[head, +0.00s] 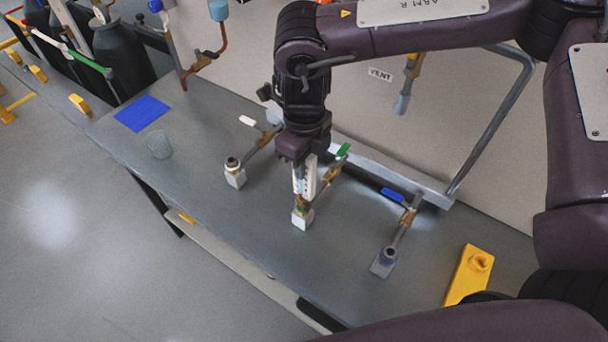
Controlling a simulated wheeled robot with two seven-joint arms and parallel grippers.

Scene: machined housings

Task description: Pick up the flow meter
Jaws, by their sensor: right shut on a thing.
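The flow meter (305,180) is a clear and white upright tube with dark markings, standing on a brass fitting over a small pale block (302,217) in the middle of the bench. My right gripper (302,158) points down from above and is shut on the upper part of the flow meter. The gripper hides the top of the meter, and its fingers are hard to make out. The meter looks upright and still at the brass fitting; I cannot tell whether it is seated or slightly raised. My left gripper is not in view.
Beside it stand a white-handled valve on a block (235,176) and a blue-handled valve on a grey block (384,262). A green handle (343,151) sits close to the meter. A yellow block (468,276), blue mat (142,113) and clear cup (159,145) lie on the bench (205,210).

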